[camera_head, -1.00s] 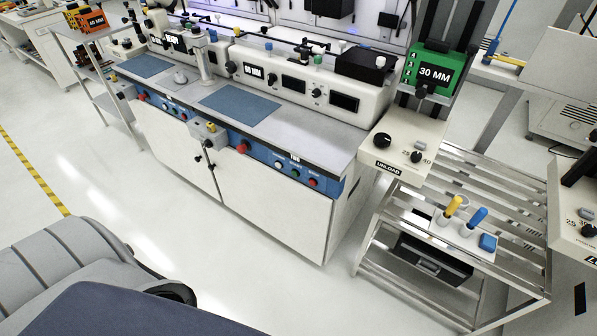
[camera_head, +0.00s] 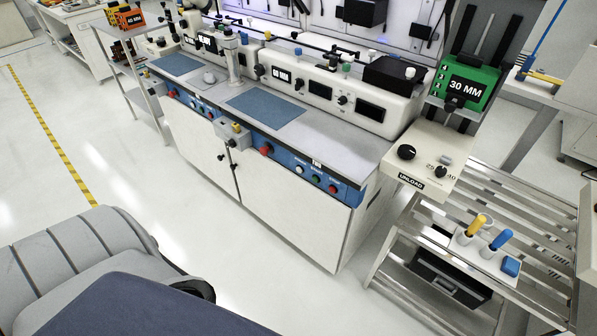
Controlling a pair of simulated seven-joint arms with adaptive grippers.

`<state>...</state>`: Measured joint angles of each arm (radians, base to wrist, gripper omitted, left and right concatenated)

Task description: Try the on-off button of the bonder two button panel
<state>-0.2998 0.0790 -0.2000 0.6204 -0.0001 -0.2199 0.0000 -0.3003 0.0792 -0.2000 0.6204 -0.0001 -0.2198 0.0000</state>
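The bonder bench (camera_head: 330,150) stands in the middle of the head view. Its blue front strip (camera_head: 262,139) carries a large red knob (camera_head: 266,150) and, toward the right end, a white button (camera_head: 299,169), a green button (camera_head: 316,178) and a red button (camera_head: 332,189). I cannot tell which of these is the two button panel, and on-off lettering is too small to read. Neither of my grippers is in view.
A metal rack (camera_head: 400,255) holding yellow-handled (camera_head: 477,225) and blue-handled (camera_head: 502,239) tools stands right of the bench. The unload unit (camera_head: 430,160) overhangs it. White floor in front of the bench is clear, with yellow-black tape (camera_head: 52,142) at left.

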